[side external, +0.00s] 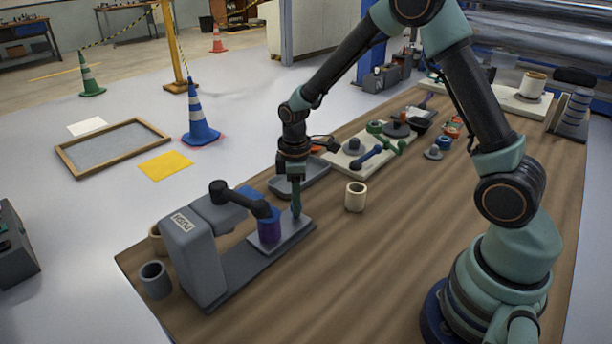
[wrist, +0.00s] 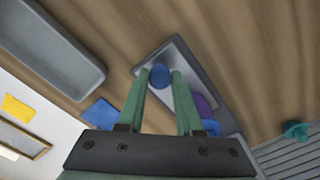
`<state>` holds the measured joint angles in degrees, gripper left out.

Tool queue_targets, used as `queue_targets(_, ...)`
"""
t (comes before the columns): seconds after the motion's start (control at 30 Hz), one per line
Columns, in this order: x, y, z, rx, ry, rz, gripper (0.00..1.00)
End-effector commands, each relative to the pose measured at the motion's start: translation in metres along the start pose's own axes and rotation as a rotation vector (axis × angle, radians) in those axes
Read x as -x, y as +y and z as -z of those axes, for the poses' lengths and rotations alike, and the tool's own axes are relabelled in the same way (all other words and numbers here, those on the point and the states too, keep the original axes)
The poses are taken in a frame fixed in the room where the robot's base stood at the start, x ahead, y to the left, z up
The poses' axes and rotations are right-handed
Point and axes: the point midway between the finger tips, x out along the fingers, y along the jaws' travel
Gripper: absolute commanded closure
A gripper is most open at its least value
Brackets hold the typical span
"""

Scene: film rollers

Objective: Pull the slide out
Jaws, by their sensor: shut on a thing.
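A grey device (side external: 195,250) with an upright housing and a black arm stands on a long dark base at the table's left front. A flat grey slide plate (side external: 290,243) lies on the right end of that base; it also shows in the wrist view (wrist: 187,70). A blue knob (wrist: 160,77) stands on the plate. My gripper (side external: 296,212) points down over the plate's right part. In the wrist view its green fingers (wrist: 160,73) are shut on the blue knob, one on each side. In the side view the fingers hide the knob. A purple cylinder (side external: 269,230) stands beside the fingers, under the black arm.
A grey tray (side external: 300,180) lies just behind my gripper. A cream cup (side external: 355,197) stands to the right. A grey cup (side external: 155,279) stands left of the device. A white board (side external: 345,160) with several parts lies further back. The table's front middle is clear.

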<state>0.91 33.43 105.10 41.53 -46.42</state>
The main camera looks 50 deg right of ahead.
Motion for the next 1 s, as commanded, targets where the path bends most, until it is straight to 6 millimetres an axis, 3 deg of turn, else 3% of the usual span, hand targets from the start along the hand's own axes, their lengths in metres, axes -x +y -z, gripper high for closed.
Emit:
queue_targets(0.07,0.001,0.005,-0.004,-0.013,0.002,-0.002,1.00)
queue_targets(0.1,0.001,0.005,-0.004,-0.013,0.002,-0.002,0.58)
queue_targets(0.17,0.000,0.005,-0.004,-0.014,0.002,-0.002,0.36)
queue_targets(0.57,0.005,0.003,-0.002,-0.010,0.002,-0.002,0.36)
queue_targets(0.67,0.016,0.004,-0.002,-0.010,0.004,-0.004,0.36)
queue_targets(1.0,0.084,0.004,-0.002,-0.011,0.006,-0.006,0.36)
